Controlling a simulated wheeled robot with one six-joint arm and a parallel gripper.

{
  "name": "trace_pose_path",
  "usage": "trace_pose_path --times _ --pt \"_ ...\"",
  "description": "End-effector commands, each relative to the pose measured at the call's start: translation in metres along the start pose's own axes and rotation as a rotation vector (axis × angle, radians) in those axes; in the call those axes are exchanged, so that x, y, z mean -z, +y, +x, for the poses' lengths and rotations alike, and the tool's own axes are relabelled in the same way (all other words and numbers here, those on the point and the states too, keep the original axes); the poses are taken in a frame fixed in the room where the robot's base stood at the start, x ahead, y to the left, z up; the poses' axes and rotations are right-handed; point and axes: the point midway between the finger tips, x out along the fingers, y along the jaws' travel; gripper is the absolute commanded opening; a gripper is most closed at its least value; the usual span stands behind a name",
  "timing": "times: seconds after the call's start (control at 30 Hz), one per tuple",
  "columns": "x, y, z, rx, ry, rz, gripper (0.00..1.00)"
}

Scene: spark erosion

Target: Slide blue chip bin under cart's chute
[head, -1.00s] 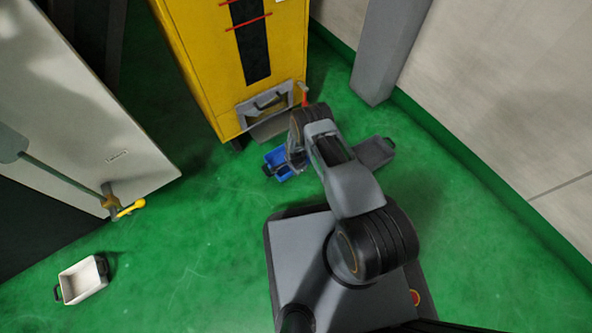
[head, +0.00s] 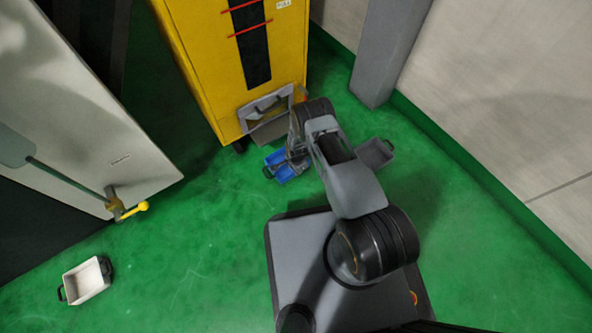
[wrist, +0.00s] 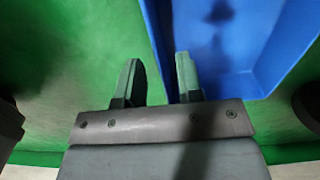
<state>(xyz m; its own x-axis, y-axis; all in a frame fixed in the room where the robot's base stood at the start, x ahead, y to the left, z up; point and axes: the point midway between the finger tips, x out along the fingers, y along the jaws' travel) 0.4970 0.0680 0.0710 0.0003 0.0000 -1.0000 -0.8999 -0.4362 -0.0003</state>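The blue chip bin (head: 272,161) sits on the green floor in front of the yellow cart (head: 203,62), just below and in front of the cart's grey chute (head: 264,110). My gripper (head: 296,156) is down at the bin's right part and hides some of it. In the wrist view the bin (wrist: 225,45) fills the upper right. My gripper's fingers (wrist: 158,82) are apart there: one is over the floor outside the bin, the other over the bin's side. The bin's rim runs between them. I cannot tell whether either finger touches the wall.
A grey bin (head: 375,153) stands on the floor right of my arm. A white bin (head: 86,281) stands far left. A grey post (head: 385,55) and wall bound the right. Floor between is clear.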

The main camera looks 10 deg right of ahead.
Motion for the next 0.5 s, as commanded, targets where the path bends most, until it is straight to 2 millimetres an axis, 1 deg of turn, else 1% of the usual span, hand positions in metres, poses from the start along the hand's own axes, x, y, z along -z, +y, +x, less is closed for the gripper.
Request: trace_pose_path --times 0.03,0.2,0.4,0.5 --pt "0.000 -0.001 -0.018 0.002 0.001 0.000 0.34" --pt "0.001 -0.001 -0.051 0.001 0.000 0.000 0.34" --pt "0.001 0.000 -0.082 0.000 0.000 0.001 0.34" --pt "0.001 0.000 -0.092 0.000 0.000 0.001 0.34"
